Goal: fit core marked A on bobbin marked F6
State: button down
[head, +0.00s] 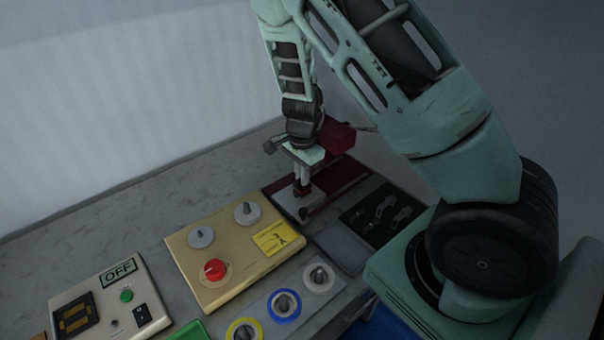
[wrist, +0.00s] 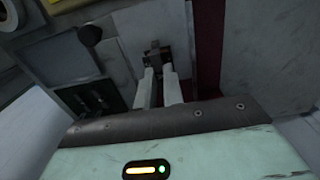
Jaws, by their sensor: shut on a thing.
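My gripper (head: 303,188) points down over a pale plate (head: 285,197) on the dark red machine at the back. Its jaws are shut on a small brownish piece, mostly hidden by the fingers in the head view. In the wrist view the two pale fingers (wrist: 158,86) reach toward this small brownish piece (wrist: 154,54), over the pale plate. I cannot tell whether it touches the plate. No mark A or F6 can be read. Spools with white (head: 320,278), blue (head: 284,306) and yellow (head: 244,331) rings stand on a grey strip.
A dark tray (head: 362,214) with small metal pieces lies right of the machine. A beige panel (head: 190,262) has a red knob (head: 215,269), two grey discs and a yellow note (head: 278,238). A control box (head: 95,290) reads OFF. The grey bench is clear at back left.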

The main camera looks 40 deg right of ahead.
jog(key=shift+f, duration=0.25)
dwell(0.4)
jog(key=shift+f+b, duration=0.25)
jog(key=shift+b, duration=0.1)
jog(key=c, duration=1.4)
grip_release()
jog(key=shift+r, duration=0.1)
jog(key=shift+c, duration=0.2)
jog(key=shift+r, duration=0.1)
notch_tip(320, 180, up, 17)
jog(key=p, duration=0.1)
jog(key=shift+a+r, duration=0.1)
